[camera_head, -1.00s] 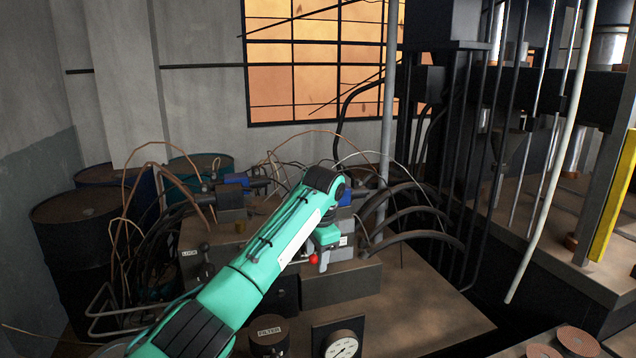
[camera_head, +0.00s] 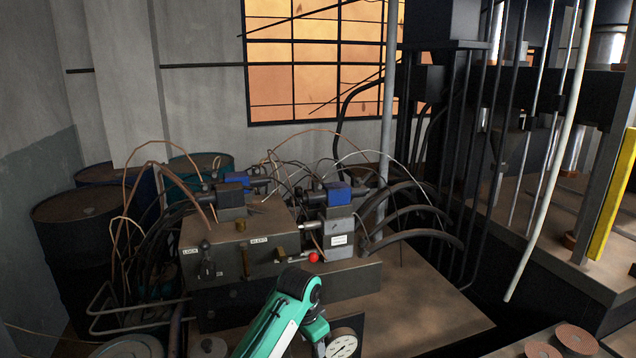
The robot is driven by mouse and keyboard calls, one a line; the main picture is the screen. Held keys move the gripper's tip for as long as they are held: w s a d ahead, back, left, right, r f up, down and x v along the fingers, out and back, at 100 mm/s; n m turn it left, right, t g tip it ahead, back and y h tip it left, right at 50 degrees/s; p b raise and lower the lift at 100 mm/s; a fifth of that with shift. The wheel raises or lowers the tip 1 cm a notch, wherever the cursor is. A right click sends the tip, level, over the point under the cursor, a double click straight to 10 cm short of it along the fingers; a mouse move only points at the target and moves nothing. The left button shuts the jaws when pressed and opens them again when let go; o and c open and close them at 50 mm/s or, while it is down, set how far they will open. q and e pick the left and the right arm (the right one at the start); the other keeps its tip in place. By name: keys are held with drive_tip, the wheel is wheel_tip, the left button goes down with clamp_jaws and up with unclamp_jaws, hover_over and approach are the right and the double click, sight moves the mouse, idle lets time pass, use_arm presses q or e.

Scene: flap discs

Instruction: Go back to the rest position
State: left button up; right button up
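My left arm, teal with a black joint cap, shows at the bottom middle of the head view, in front of the hydraulic unit. Its gripper is not clearly visible; only the wrist part shows, beside the round white gauge (camera_head: 342,345). My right arm and gripper do not show.
Blue-topped valves (camera_head: 338,194) with hoses and wires sit on the unit. Dark barrels (camera_head: 85,215) stand at the left. Copper-coloured discs (camera_head: 576,338) lie at the bottom right. A white slanted pole (camera_head: 550,180) and a yellow post (camera_head: 613,195) stand at the right.

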use_arm(q)
drive_tip(key=s+a+f+n, duration=0.2)
drive_tip(key=s+a+f, duration=0.15)
drive_tip(key=s, duration=0.35)
drive_tip(key=s+a+f+n, duration=0.1)
drive_tip(key=s+a+f, duration=0.2)
drive_tip(key=s+f, duration=0.3)
drive_tip(key=s+a+f+n, duration=0.2)
drive_tip(key=s+a+f, duration=0.1)
drive_tip(key=s, duration=0.5)
drive_tip(key=s+a+r+n+t+y, duration=0.1)
drive_tip(key=s+a+r+n, duration=0.1)
drive_tip(key=s+a, duration=0.6)
drive_tip(key=s+a+r+n+t, duration=0.15)
drive_tip(key=s+a, duration=0.25)
drive_tip(key=s, duration=0.8)
wheel_tip(320, 180, down, 31)
drive_tip(key=g, duration=0.2)
drive_tip(key=s+a+f+g, duration=0.1)
drive_tip(key=s+a+f, duration=0.2)
drive_tip(key=s+f, duration=1.6)
drive_tip(key=shift+s+f, duration=0.4)
drive_tip(key=shift+s, duration=0.1)
drive_tip(key=shift+a+m+g, duration=0.1)
drive_tip(key=shift+m+g, duration=0.15)
drive_tip(key=shift+c, duration=1.3)
drive_tip(key=shift+s, duration=0.1)
